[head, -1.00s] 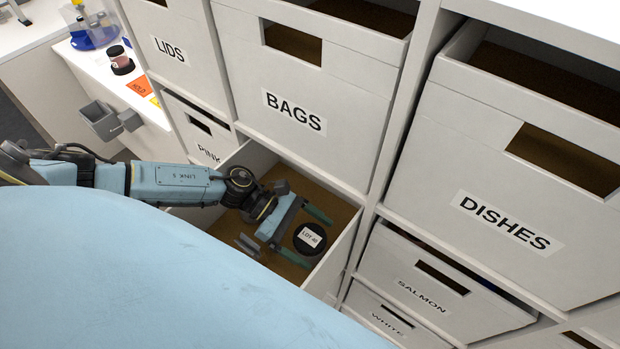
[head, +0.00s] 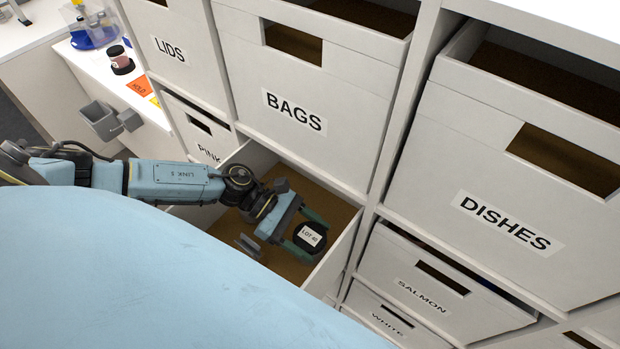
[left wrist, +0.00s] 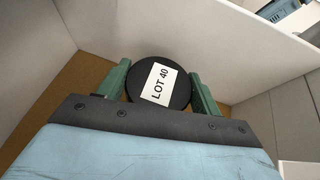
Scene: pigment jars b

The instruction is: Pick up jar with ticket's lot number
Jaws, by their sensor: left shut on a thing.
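A jar with a black lid (head: 311,237) stands in the open drawer; its white label reads LOT 40. The jar also shows in the left wrist view (left wrist: 176,92), where its label is plain to read. My left gripper (head: 303,234) reaches into the drawer and is shut on the jar, one green finger on each side of the lid. It shows in the left wrist view too (left wrist: 160,88). The jar's body below the lid is hidden. No ticket can be made out in these frames. My right gripper is not in view.
The open drawer (head: 335,265) has white walls close around the gripper and a brown floor. Bins labelled BAGS (head: 300,130), DISHES (head: 500,200) and SALMON (head: 420,285) stand around it. A pink jar (head: 119,58) and an orange HOLD card (head: 139,87) sit on the left counter.

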